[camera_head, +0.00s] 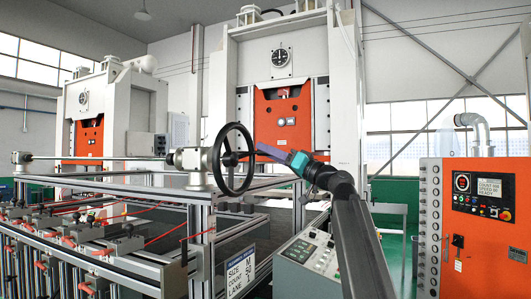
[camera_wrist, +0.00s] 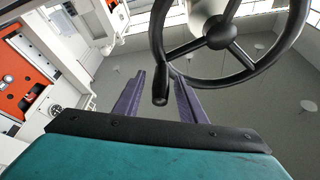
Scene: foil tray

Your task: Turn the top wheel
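The top wheel (camera_head: 216,158) is a black handwheel with spokes, upright at the end of a metal shaft on the frame. In the wrist view the wheel (camera_wrist: 219,33) fills the upper right, and its dark crank handle (camera_wrist: 160,88) sticks out from the rim. My gripper (camera_head: 259,150) reaches in from the right, close to the wheel's right side. In the wrist view my gripper (camera_wrist: 161,77) is open, its two purple fingers on either side of the handle with gaps visible. I cannot tell whether the handle is fully between the fingers in depth.
An aluminium frame (camera_head: 203,245) with rails and several red-handled clamps stands below and left of the wheel. A control panel (camera_head: 312,252) stands low in front. An orange cabinet (camera_head: 470,225) is at the right. Orange and white presses (camera_head: 283,120) stand behind.

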